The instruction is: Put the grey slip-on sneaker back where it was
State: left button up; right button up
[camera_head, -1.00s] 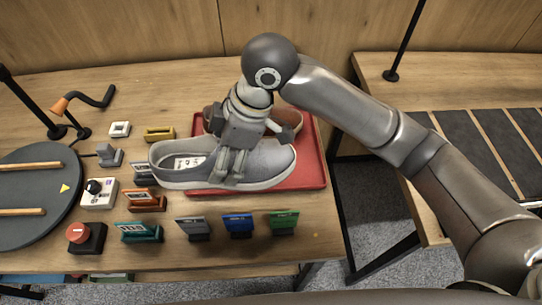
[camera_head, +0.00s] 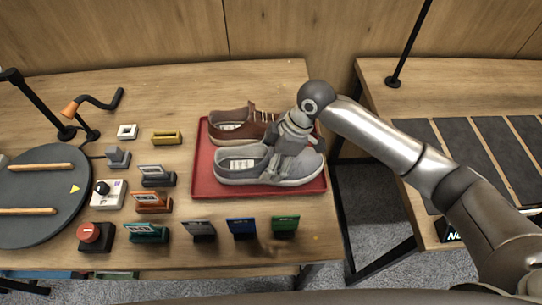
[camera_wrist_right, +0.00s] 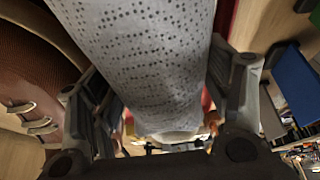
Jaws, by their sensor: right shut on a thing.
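The grey slip-on sneaker (camera_head: 262,166) is over the front part of the red tray (camera_head: 202,190), toe to the right. I cannot tell if its sole touches the tray. My right gripper (camera_head: 290,150) is shut on the sneaker near its toe half. In the right wrist view the dotted grey upper (camera_wrist_right: 150,60) fills the space between my fingers (camera_wrist_right: 160,115). A brown laced sneaker (camera_head: 235,124) sits on the tray just behind the grey one and also shows in the right wrist view (camera_wrist_right: 45,60). My left gripper is not in view.
Blue (camera_head: 241,228), green (camera_head: 285,224) and grey (camera_head: 200,230) card holders stand in front of the tray. A dark turntable (camera_head: 45,190), a joystick box (camera_head: 106,193) and a red button (camera_head: 94,235) are on the left. A gap separates the right table.

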jog(key=shift+f, duration=0.15)
jog(key=o, duration=1.2)
jog(key=b+v, duration=0.1)
jog(key=v, duration=1.1)
jog(key=shift+s, duration=0.1)
